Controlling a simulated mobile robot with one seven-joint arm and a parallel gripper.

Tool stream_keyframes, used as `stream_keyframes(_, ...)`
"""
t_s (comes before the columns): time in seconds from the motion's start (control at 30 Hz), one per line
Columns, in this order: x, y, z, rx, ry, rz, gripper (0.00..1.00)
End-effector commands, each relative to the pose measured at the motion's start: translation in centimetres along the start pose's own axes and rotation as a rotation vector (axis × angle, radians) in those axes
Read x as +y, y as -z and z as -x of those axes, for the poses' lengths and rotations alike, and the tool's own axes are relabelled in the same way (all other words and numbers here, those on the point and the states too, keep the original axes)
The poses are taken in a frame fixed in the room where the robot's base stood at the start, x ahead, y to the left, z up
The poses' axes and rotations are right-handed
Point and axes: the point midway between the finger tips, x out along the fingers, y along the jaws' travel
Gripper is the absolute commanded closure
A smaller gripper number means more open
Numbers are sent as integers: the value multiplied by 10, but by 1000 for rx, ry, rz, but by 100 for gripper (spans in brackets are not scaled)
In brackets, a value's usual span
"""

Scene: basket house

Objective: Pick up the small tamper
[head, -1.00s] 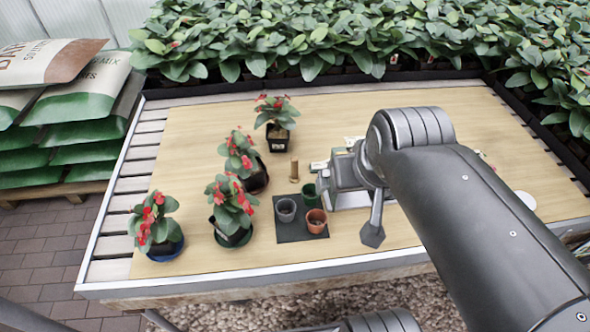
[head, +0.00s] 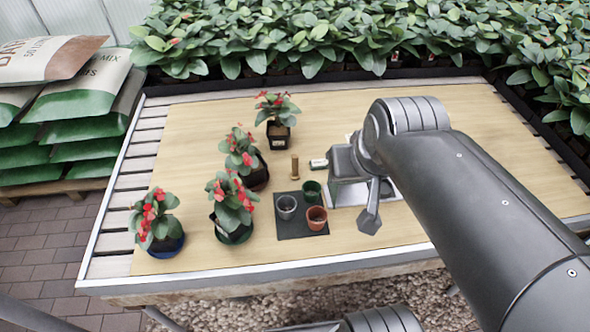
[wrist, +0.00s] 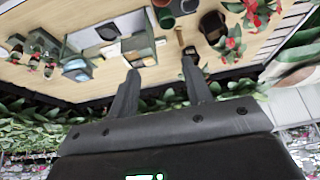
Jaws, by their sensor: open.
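The small tamper (head: 294,168) is a short wooden cylinder standing upright on the table, behind the small pots. In the head view my arm reaches in from the right and hides most of the gripper, to the right of the tamper.
A dark mat (head: 290,225) holds a grey pot (head: 286,207), a green pot (head: 311,190) and a terracotta pot (head: 316,217). Several red-flowered plants (head: 233,205) stand left of the tamper. A small pale block (head: 318,164) lies to its right. Free tabletop (head: 190,130) lies at the back left.

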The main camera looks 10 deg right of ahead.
Motion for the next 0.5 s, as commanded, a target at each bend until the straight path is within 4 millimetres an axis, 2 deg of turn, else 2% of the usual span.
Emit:
stream_keyframes(0.27, -12, 54, -58, -12, 56, -13, 55)
stream_keyframes(0.5, -24, 94, -122, -12, 70, -27, 55)
